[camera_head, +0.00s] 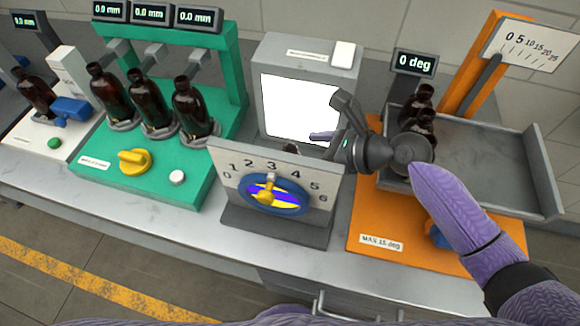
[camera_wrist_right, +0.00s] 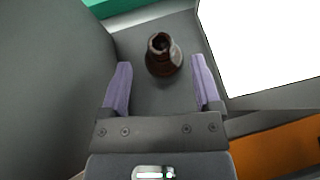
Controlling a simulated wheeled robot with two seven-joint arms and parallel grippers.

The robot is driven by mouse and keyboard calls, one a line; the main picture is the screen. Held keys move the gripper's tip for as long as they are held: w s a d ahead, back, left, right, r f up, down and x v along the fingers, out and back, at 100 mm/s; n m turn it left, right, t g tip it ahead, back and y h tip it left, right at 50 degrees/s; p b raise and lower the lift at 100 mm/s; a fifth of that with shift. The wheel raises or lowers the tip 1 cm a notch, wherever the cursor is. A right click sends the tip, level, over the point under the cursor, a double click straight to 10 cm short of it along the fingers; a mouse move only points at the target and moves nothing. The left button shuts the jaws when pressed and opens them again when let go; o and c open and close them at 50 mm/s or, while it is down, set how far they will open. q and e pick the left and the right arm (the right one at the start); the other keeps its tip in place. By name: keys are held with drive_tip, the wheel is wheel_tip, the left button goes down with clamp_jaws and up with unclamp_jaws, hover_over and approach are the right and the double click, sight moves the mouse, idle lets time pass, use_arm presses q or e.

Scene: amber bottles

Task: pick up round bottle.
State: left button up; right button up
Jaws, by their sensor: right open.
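In the head view my right gripper (camera_head: 323,136) reaches in from the right, in front of the white lit panel. Only a small dark top of a bottle (camera_head: 292,148) shows there, behind the dial board. My left gripper is not in view.
The dial board (camera_head: 222,158) stands in front of the lit box (camera_head: 345,87). A green stand (camera_head: 187,190) holds several amber bottles on the left. On the right, an orange base (camera_head: 375,225) carries a grey tray (camera_head: 500,185) with bottles, partly hidden by my right arm.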

sight(294, 149)
drive_tip(key=b+x, duration=0.2)
drive_tip(key=x, duration=0.5)
drive_tip(key=shift+w, duration=0.1)
drive_tip(key=shift+c, duration=0.3)
drive_tip(key=c, duration=0.5)
clamp_jaws()
